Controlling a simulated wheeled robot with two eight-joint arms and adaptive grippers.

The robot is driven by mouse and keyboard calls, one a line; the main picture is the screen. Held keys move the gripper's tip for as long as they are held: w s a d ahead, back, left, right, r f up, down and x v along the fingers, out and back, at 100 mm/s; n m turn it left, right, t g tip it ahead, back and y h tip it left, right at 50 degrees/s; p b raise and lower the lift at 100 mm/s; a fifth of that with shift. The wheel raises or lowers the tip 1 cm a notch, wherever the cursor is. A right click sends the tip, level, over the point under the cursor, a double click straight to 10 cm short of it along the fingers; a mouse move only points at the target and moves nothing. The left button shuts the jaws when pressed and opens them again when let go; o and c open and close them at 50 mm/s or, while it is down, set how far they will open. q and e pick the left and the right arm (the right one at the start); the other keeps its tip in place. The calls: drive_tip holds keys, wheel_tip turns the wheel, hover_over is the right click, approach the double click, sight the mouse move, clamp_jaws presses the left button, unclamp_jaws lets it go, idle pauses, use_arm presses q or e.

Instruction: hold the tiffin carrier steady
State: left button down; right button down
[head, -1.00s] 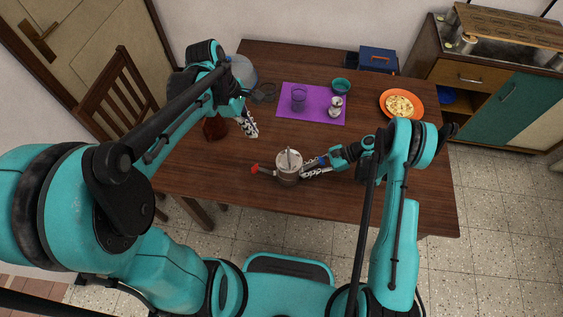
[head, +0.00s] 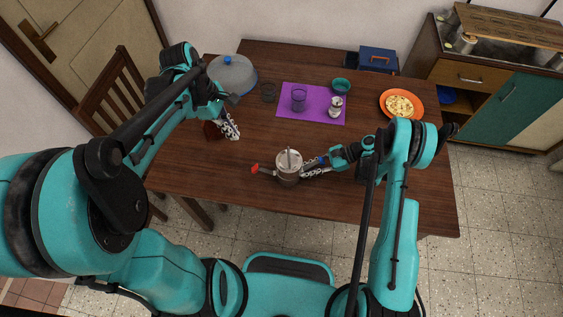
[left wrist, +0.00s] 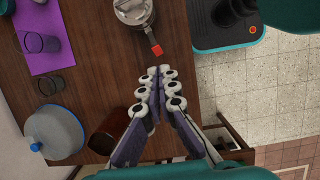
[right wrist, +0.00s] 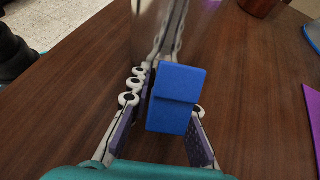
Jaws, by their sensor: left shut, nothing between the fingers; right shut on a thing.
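The tiffin carrier (head: 289,173) is a round steel vessel standing upright near the table's front edge. A side arm with a red tip (head: 255,169) points left; it also shows in the left wrist view (left wrist: 156,49). My right gripper (head: 306,171) is at the carrier's right side. In the right wrist view it is shut on a blue grip (right wrist: 175,98), with the shiny steel wall just beyond. My left gripper (head: 237,136) is shut and empty, left of the carrier and apart from it; its closed fingertips show in the left wrist view (left wrist: 158,74).
A red-brown pot (head: 211,131) is partly hidden by my left gripper. A grey domed lid (head: 232,76), a dark glass (head: 268,92), a purple mat (head: 318,113) with a tumbler and shaker, a teal bowl (head: 341,86) and an orange plate (head: 387,108) stand further back.

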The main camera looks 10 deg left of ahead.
use_arm(q)
drive_tip(key=w+d+r, duration=0.2)
drive_tip(key=w+d, duration=0.1)
drive_tip(key=d, duration=0.8)
drive_tip(key=shift+w, duration=0.25)
idle(3.5)
idle(0.6)
drive_tip(key=s+a+v, duration=0.1)
drive_tip(key=v, duration=0.8)
drive_tip(key=shift+r, duration=0.2)
drive_tip(key=shift+s+a, duration=0.1)
drive_tip(key=shift+a, duration=0.05)
use_arm(e)
drive_tip(key=c, duration=1.3)
unclamp_jaws()
drive_tip(key=shift+c, duration=0.2)
drive_tip(key=v, duration=0.7)
drive_tip(key=shift+d+r, duration=0.1)
drive_tip(key=shift+d, duration=0.15)
drive_tip(key=shift+w+d, duration=0.1)
